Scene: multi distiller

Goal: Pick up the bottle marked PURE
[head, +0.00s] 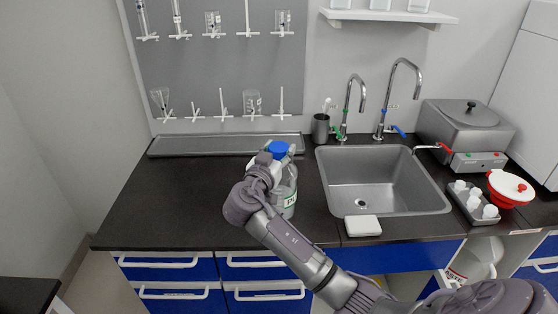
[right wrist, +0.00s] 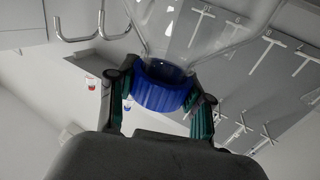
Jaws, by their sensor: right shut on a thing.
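A clear bottle (head: 288,195) with a blue cap (head: 278,149) stands upright on the dark counter, left of the sink. A green-and-white label shows on its side, but its wording is too small and partly covered to read. My right gripper (head: 270,163) reaches it from the front, and the wrist hides part of the bottle. In the right wrist view the right gripper (right wrist: 162,95) is shut on the blue cap (right wrist: 160,88), one finger on each side. The clear bottle body (right wrist: 185,35) extends beyond the cap. My left gripper is not in view.
A sink (head: 362,160) with two taps is right of the bottle, with a white block (head: 362,226) at its front edge. A grey tray (head: 210,146) lies behind, below a pegboard of glassware. A metal bath (head: 468,125) stands at right. The counter's left part is clear.

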